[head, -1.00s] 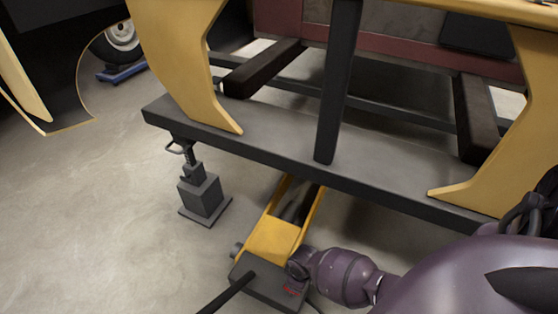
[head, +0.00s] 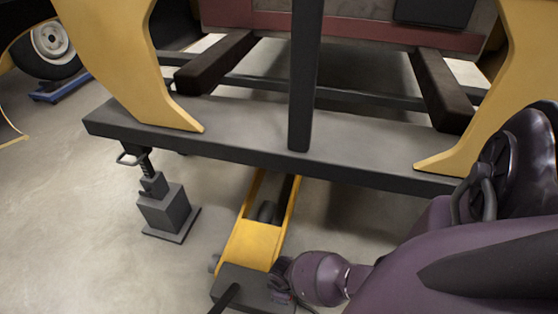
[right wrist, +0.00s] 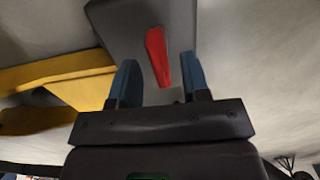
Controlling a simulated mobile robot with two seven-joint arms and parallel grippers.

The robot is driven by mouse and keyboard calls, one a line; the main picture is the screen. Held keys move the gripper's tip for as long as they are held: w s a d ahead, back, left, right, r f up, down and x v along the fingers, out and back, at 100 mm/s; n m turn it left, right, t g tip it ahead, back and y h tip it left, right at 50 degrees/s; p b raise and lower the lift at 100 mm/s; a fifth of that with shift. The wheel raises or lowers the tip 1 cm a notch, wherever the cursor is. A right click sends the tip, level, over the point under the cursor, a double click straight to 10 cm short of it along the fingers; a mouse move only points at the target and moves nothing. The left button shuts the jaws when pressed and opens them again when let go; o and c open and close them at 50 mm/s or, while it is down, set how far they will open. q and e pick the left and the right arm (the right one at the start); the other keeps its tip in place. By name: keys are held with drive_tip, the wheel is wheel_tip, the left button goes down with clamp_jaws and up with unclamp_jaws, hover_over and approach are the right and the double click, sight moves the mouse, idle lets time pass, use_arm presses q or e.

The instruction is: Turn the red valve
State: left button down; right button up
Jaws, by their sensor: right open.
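The red valve (right wrist: 157,55) is a narrow red handle on the grey end block of the yellow floor jack, seen in the right wrist view. My right gripper (right wrist: 159,58) is open, its two blue fingers apart with the red valve showing in the gap between them. I cannot tell whether either finger touches it. In the head view the right gripper (head: 281,279) is at the right side of the jack's grey end block (head: 240,287), and the valve is hidden there. My left gripper is not in view.
The yellow floor jack (head: 255,240) reaches under a dark grey beam (head: 250,150) of a vehicle frame. A grey jack stand (head: 165,210) is at the left. A black jack handle (head: 225,298) rises toward the front. Bare concrete floor is open at the left.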

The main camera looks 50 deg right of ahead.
drive_tip(key=shift+f, duration=0.6)
drive_tip(key=shift+w, duration=0.1)
clamp_jaws()
